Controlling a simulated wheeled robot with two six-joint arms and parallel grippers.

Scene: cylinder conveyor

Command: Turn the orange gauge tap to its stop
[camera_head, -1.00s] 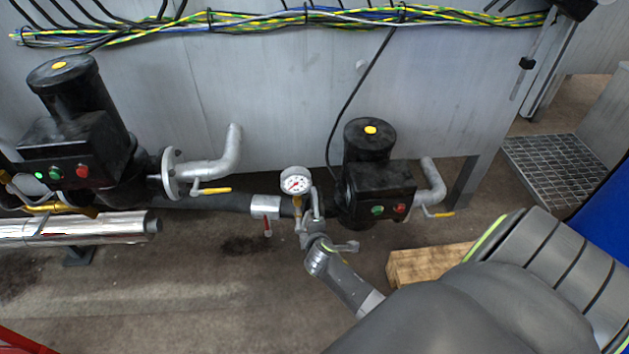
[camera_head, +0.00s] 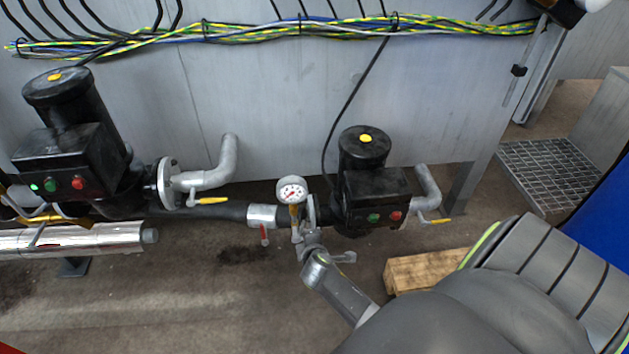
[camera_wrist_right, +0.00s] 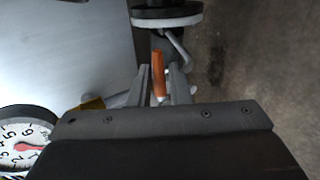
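The orange tap handle (camera_wrist_right: 158,72) shows in the right wrist view, lying between the two fingers of my right gripper (camera_wrist_right: 162,82). Narrow gaps seem to show beside the handle, so the fingers look parted around it and not closed. The round white gauge (camera_head: 291,190) has a red needle and stands on the pipe left of the smaller pump; part of its dial (camera_wrist_right: 22,142) shows in the right wrist view. My left gripper is out of view.
The smaller black pump (camera_head: 372,190) stands close right of my right gripper. A red-handled valve (camera_head: 264,234) hangs left of it, on the black pipe (camera_head: 205,212). A larger pump (camera_head: 70,150) is at left. A wooden block (camera_head: 425,268) lies on the floor at right.

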